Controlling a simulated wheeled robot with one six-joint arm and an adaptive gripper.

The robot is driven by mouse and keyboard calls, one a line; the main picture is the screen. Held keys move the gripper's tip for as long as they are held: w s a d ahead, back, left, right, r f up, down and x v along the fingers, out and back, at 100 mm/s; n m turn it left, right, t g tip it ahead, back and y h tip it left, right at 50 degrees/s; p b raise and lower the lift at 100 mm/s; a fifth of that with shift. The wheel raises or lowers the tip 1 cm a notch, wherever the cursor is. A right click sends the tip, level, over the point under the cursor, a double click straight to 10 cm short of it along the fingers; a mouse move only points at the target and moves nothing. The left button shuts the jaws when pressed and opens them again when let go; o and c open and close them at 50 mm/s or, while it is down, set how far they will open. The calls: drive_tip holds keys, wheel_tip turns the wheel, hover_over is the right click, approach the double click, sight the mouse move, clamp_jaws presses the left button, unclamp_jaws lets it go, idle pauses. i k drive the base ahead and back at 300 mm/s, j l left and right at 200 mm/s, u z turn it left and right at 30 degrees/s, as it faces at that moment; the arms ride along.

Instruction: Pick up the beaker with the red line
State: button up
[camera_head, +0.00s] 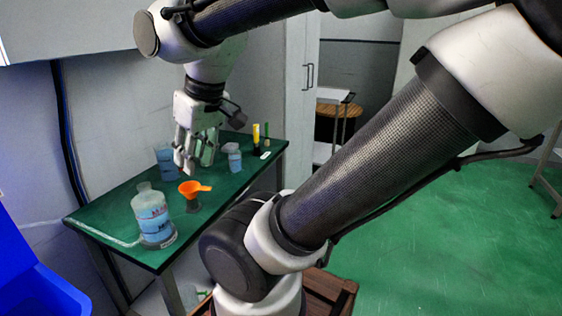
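A clear beaker-like vessel with bluish contents (165,162) stands at the back of the green table (115,207), left of my gripper. I cannot make out a red line on it. A larger clear bottle (153,213) with reddish and blue markings stands at the table's front left. My gripper (198,166) points down above the middle of the table. Its fingers look spread, and I see nothing between them. It appears to be apart from the vessels.
An orange funnel (193,188) sits in front of my gripper, above a small dark base. A small bottle (234,158) and slim yellow (256,135) and green (267,136) items stand to the right. A blue bin (35,275) is at lower left. The wall is close behind.

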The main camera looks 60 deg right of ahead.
sight(235, 161)
drive_tip(key=i+z, duration=0.1)
drive_tip(key=z, duration=0.35)
drive_tip(key=l+z, duration=0.1)
drive_tip(key=z, duration=0.3)
drive_tip(key=i+z, duration=0.15)
drive_tip(key=z, duration=0.3)
drive_tip(key=k+l+u, duration=0.1)
drive_tip(key=u, duration=1.25)
drive_tip(key=i+u, duration=0.15)
drive_tip(key=u, duration=0.95)
drive_tip(key=k+j+z, duration=0.15)
drive_tip(key=z, duration=1.25)
drive_tip(key=i+z, duration=0.15)
drive_tip(key=z, duration=0.85)
drive_tip(key=i+l+u, duration=0.2)
drive_tip(key=l, duration=0.3)
drive_tip(key=k+j, duration=0.05)
drive_tip(key=k, duration=0.05)
